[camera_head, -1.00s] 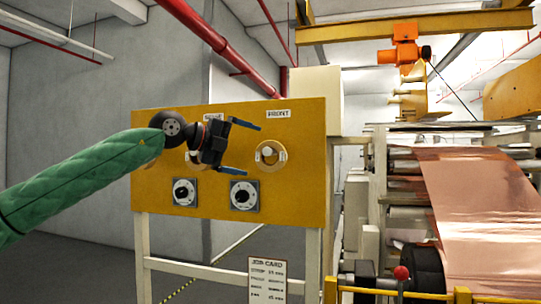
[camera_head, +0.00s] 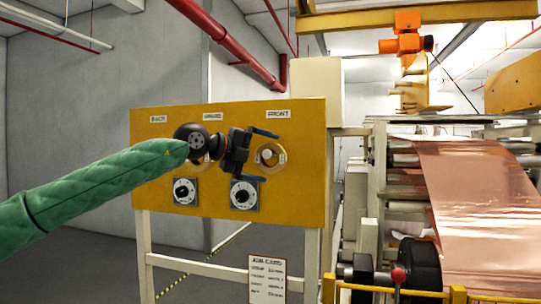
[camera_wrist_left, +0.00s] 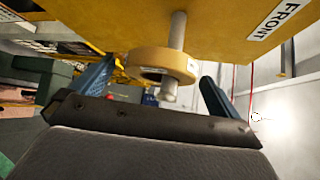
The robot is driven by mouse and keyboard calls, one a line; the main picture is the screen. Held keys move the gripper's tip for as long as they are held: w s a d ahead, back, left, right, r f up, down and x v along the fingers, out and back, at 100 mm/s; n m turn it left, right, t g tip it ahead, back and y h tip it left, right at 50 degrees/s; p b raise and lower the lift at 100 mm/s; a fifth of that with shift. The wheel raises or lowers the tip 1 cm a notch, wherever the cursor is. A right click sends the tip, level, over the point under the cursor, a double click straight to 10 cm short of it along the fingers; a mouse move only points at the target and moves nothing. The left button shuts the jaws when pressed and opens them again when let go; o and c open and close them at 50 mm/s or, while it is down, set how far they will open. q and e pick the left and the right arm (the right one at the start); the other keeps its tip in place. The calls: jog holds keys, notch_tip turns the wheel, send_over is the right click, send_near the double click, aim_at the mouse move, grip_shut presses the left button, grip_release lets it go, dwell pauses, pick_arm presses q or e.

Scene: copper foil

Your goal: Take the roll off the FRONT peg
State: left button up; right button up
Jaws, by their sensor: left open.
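The front peg (camera_head: 266,154) stands out from the yellow panel under the FRONT label (camera_head: 278,114). A yellow ring-shaped roll (camera_head: 279,168) hangs on it. In the left wrist view the roll (camera_wrist_left: 150,57) is around the pale peg (camera_wrist_left: 178,28), whose end sticks out past it. My left gripper (camera_head: 267,157) is open and empty in front of the roll. In the left wrist view its blue fingers (camera_wrist_left: 157,72) stand on either side of the roll, apart from it. My right gripper is not in view.
The yellow panel (camera_head: 310,190) has two dials (camera_head: 243,195) below the pegs. Another yellow roll (camera_head: 200,170) is partly hidden behind my left wrist. A job card (camera_head: 267,278) hangs below. The copper foil machine (camera_head: 465,200) stands to the right.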

pick_arm(q)
jog(key=shift+d, duration=0.1)
jog(key=c, duration=1.1)
jog(key=shift+o, duration=0.2)
